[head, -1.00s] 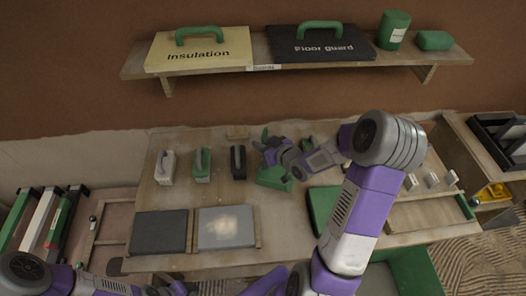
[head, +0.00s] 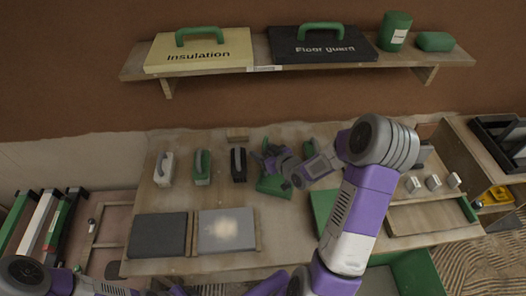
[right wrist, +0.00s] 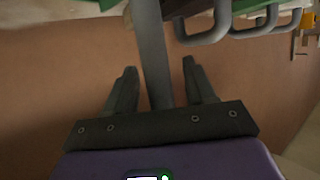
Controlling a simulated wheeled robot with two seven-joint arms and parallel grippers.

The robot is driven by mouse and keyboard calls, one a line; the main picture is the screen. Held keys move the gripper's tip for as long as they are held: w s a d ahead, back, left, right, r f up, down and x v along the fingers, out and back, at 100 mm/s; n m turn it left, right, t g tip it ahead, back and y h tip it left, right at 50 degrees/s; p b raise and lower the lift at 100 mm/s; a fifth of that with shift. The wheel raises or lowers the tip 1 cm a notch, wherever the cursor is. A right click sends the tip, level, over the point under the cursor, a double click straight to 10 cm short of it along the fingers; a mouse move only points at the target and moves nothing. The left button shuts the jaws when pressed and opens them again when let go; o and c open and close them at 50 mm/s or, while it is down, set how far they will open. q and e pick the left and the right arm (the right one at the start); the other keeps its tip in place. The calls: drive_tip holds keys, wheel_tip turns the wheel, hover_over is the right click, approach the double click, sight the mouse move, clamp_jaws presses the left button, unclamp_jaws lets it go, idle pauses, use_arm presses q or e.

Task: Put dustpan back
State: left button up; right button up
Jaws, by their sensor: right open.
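A green piece (head: 272,186), which looks like the dustpan's pan, lies on the workbench right below my right gripper (head: 264,158) in the head view. My right gripper and its wrist cover much of it. In the right wrist view my right gripper (right wrist: 160,67) is open, one finger on each side of a grey bar (right wrist: 152,45) that looks like a handle. Whether a finger touches the bar cannot be told. My left arm shows at the lower left of the head view, but its gripper is out of sight.
The workbench (head: 290,240) carries a row of handled tools left of my right gripper, a dark slab (head: 158,234), a grey slab (head: 226,229) and several small white blocks at right. A shelf (head: 262,69) above holds Insulation and Floor guard boards and two green items.

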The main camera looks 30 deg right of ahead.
drive_tip(key=shift+s+r, duration=0.1)
drive_tip(key=shift+r, duration=0.15)
drive_tip(key=a+p+v, duration=0.1)
drive_tip(key=p+v, duration=0.2)
drive_tip(key=v, duration=0.8)
drive_tip(key=shift+s+d, duration=0.4)
drive_tip(key=shift+d, duration=0.1)
drive_tip(key=shift+r, duration=0.1)
